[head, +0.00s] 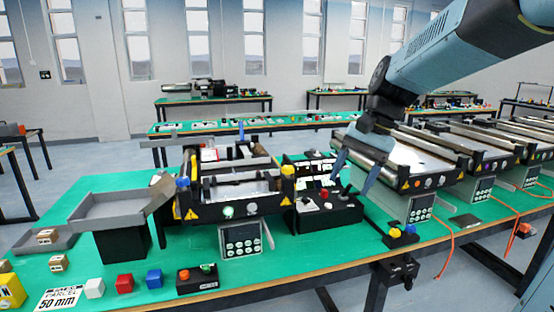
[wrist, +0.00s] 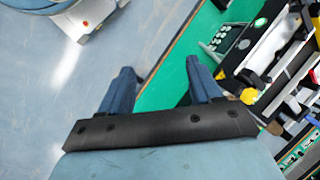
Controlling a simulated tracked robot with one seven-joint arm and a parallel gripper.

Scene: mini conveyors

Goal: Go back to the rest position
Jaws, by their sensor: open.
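My gripper (head: 354,172) hangs from my blue arm at the right of centre in the head view, above the front part of the green table. Its two blue fingers are spread apart with nothing between them. In the wrist view my gripper (wrist: 160,80) also shows open and empty, with the floor and the table's edge beyond its fingers. It is close to a black control box (head: 326,214) with buttons, but I cannot tell the exact gap.
The green table (head: 120,200) carries a mini conveyor (head: 240,190), a grey tray chute (head: 110,207) and more conveyors (head: 415,155) at the right. Orange cables (head: 445,245) hang over the front edge.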

